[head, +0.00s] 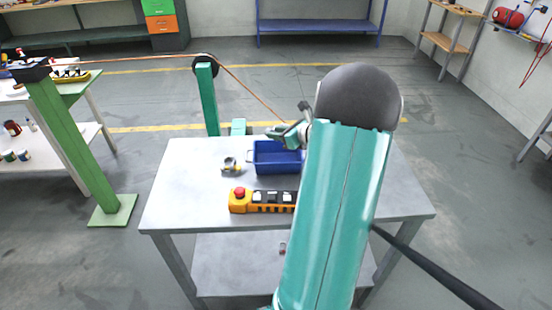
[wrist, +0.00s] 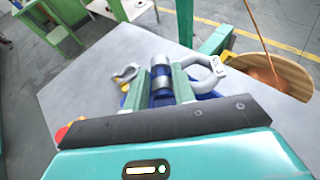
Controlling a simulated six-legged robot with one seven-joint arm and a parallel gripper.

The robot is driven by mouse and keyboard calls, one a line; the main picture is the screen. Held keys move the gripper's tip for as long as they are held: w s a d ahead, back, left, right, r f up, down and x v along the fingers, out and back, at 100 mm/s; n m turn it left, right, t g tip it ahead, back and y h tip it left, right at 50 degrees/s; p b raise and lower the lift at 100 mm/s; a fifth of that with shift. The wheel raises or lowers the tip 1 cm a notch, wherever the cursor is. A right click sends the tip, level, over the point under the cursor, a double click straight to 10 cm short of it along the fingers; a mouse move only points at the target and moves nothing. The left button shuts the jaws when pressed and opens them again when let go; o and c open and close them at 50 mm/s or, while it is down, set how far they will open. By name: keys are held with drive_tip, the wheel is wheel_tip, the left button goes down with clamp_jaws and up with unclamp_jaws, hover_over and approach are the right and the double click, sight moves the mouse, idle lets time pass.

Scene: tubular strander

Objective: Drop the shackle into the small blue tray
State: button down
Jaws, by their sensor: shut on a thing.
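My gripper (wrist: 164,84) is shut on a grey metal shackle (wrist: 207,65), which also shows small in the head view. The shackle's round silver end lies between the fingers, and its curved bow sticks out to the right with dark marking on it. In the head view my gripper (head: 286,134) is above the back edge of the small blue tray (head: 277,168) on the grey table. My arm hides the tray's right side. In the wrist view only bits of blue show behind the fingers.
On the table (head: 190,190), a grey ring-like piece with a yellow part (head: 231,166) lies left of the tray. A yellow control box with a red button (head: 240,200) lies in front. A green post (head: 207,98) carrying a cable stands behind.

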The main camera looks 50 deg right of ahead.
drive_tip(key=shift+w+d, duration=0.1)
drive_tip(key=c, duration=1.1)
unclamp_jaws()
drive_tip(key=v, duration=1.4)
